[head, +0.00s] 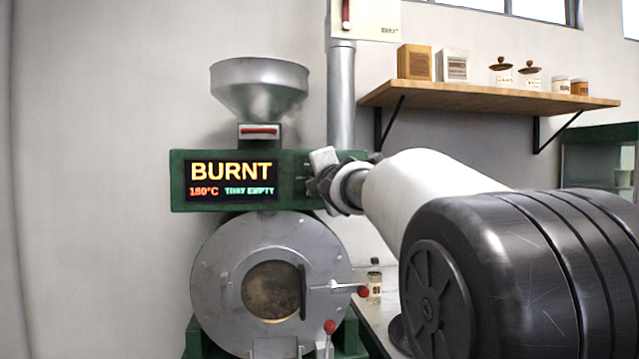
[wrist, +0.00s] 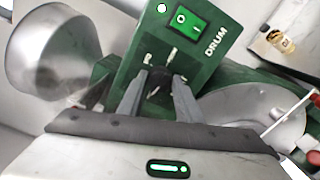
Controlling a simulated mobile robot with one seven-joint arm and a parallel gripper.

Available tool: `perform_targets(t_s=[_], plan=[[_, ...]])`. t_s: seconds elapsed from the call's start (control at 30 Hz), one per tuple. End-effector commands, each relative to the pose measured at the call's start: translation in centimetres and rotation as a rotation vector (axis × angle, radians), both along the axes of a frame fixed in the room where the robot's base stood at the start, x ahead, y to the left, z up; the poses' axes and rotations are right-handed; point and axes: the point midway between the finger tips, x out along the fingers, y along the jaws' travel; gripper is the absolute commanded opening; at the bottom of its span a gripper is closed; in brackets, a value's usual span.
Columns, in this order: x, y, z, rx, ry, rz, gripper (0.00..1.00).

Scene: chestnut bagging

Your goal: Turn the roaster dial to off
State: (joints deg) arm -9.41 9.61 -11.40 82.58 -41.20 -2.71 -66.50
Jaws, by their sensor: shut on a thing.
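The roaster (head: 270,265) stands ahead of me, with a green control housing above a round grey drum door. Its display (head: 231,180) reads BURNT, 180°C and TRAY EMPTY. The dial (wrist: 158,82) is a dark knob on the green panel in the wrist view, partly hidden by my fingers. My gripper (wrist: 158,97) is shut on the dial, one finger on each side. In the head view my gripper (head: 322,181) is at the right end of the housing, and the dial is hidden behind it. I cannot tell which setting the dial points to.
A lit green switch (wrist: 187,19) sits near the DRUM label. A metal hopper (head: 259,88) tops the roaster. A red-knobbed door handle (head: 340,288) sticks out below my gripper. A wooden shelf (head: 490,97) with boxes and jars is at the upper right. A small bottle (head: 374,287) stands behind the handle.

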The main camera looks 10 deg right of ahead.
Motion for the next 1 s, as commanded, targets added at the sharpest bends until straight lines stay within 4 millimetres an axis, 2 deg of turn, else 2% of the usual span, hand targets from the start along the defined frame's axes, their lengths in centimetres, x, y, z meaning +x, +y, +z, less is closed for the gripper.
perform_targets(t_s=[0.4,0.93,0.97,1.0], plan=[[-0.01,0.03,0.16,-0.177,-0.003,0.001,0.09],[-0.01,0.06,0.19,-0.199,-0.003,0.001,0.09],[-0.01,0.06,0.19,-0.199,-0.003,0.001,0.35],[-0.01,0.07,0.19,-0.199,-0.003,0.001,0.41]])
